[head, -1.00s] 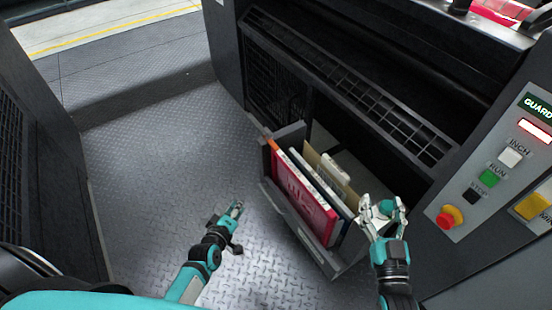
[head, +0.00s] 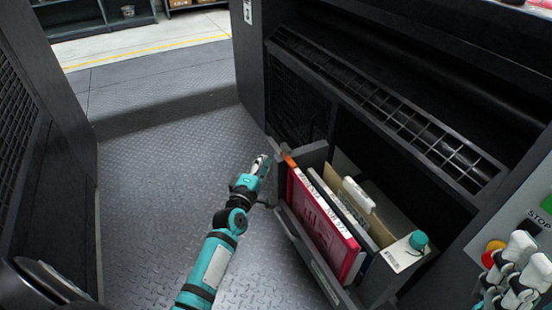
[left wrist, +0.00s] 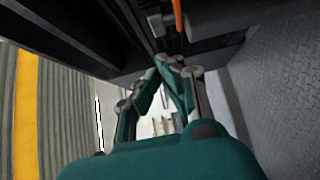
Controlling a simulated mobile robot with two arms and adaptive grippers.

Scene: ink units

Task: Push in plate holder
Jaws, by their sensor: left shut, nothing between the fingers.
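The plate holder (head: 303,248) is a dark grey, drawer-like rack, pulled out and tilted from the opening low in the machine. My left gripper (head: 263,160) is shut and empty, beside the holder's far left end. I cannot tell whether it touches. In the left wrist view its closed fingers (left wrist: 178,66) point toward dark panels and an orange piece (left wrist: 178,15). My right gripper (head: 517,250) is at the right edge, away from the holder; its finger opening is unclear.
The machine's dark opening (head: 375,150) lies behind the holder, under a slotted ledge (head: 400,112). A control panel with a red emergency button (head: 493,252) is at the right, beside my right gripper. Diamond-plate floor (head: 160,210) is clear to the left.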

